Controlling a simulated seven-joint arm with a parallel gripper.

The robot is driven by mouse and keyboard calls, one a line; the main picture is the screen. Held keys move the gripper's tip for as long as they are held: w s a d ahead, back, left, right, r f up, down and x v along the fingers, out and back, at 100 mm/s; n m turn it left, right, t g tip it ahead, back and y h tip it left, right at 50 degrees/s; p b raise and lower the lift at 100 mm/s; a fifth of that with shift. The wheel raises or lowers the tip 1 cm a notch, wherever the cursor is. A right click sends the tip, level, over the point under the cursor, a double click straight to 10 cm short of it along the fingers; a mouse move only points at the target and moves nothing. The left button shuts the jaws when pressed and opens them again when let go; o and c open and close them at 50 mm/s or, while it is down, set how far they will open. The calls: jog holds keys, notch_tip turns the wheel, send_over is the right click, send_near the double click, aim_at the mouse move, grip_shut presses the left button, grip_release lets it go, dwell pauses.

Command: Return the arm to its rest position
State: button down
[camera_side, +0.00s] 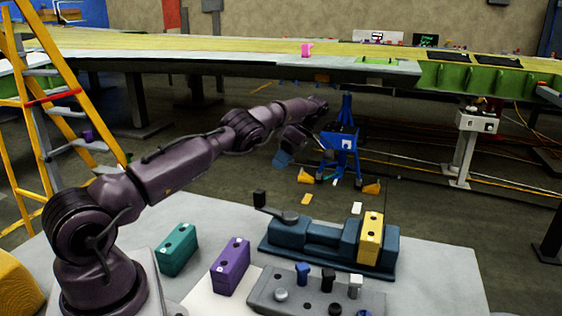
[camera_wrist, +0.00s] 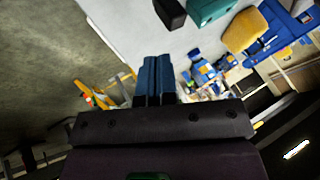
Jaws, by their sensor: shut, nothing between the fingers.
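My arm reaches out over the workbench (camera_side: 440,285) to the right, with its end bent downward. My gripper (camera_side: 282,161) has blue fingers and hangs in the air, well above the bench and apart from everything on it. In the wrist view my gripper (camera_wrist: 156,59) shows its two blue fingers together, with nothing held between them. Part of the wrist joint hides the upper end of the gripper in the side view.
Below the gripper, a dark teal vise (camera_side: 290,236) holds a yellow block (camera_side: 370,240). A teal block (camera_side: 176,250), a purple block (camera_side: 230,265) and a grey peg holder (camera_side: 262,293) stand nearer. A long wing panel (camera_side: 250,68) spans behind; a yellow ladder (camera_side: 75,98) stands left.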

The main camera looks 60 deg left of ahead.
jog(key=s+d+r+m+t, duration=0.6)
jog(key=s+d+r+m, duration=0.2)
jog(key=s+d+m, duration=0.3)
jog(key=s+d+r+m+t, duration=0.7)
jog(key=s+d+r+m, duration=0.2)
jog(key=s+d+m, duration=0.3)
jog(key=shift+d+r+m, duration=0.15)
jog(key=shift+d+m, duration=1.75)
jog(key=shift+d, duration=0.4)
